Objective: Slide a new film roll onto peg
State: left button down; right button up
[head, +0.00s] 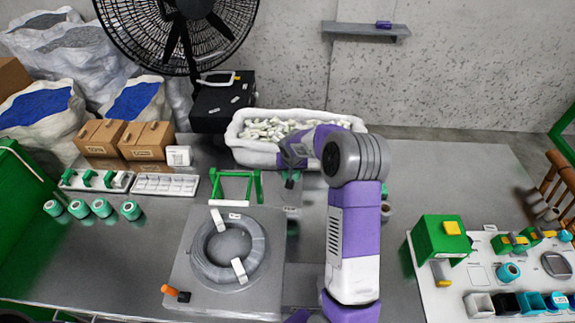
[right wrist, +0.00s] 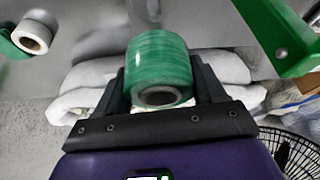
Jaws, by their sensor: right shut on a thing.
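My right gripper (right wrist: 160,85) is shut on a green film roll (right wrist: 158,62) with a dark hollow core, seen between its two fingers in the right wrist view. In the head view my right gripper (head: 290,172) is just right of a green stand frame (head: 237,187), mostly hidden by my arm. A green bracket (right wrist: 278,32) shows beside the held roll in the wrist view. A pale, blurred upright shape is beyond the roll; I cannot tell whether it is the peg. Several green rolls (head: 102,207) stand at the left of the table. My left gripper is not in view.
A grey cable coil (head: 229,251) lies on a board in front of the stand. A white bin (head: 250,150) of small pieces is behind my gripper. Cartons (head: 147,141) stand at the back left, and a green box (head: 438,238) at the right. A fan (head: 180,30) rises behind.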

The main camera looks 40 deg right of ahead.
notch_tip(320, 180, down, 5)
jog(key=b, duration=0.3)
jog(key=shift+f+b, duration=0.25)
jog(key=shift+b, duration=0.15)
jog(key=shift+a+b, duration=0.1)
jog(key=shift+b, duration=0.3)
dwell(0.9)
jog(key=shift+f+b, duration=0.55)
jog(key=shift+b, duration=0.2)
dwell(0.4)
jog(key=shift+f+b, duration=0.3)
jog(key=shift+f, duration=0.05)
jog(key=shift+f+b, duration=1.2)
jog(key=shift+f, duration=0.05)
dwell(0.4)
jog(key=o, duration=1.3)
jog(key=shift+c, duration=0.2)
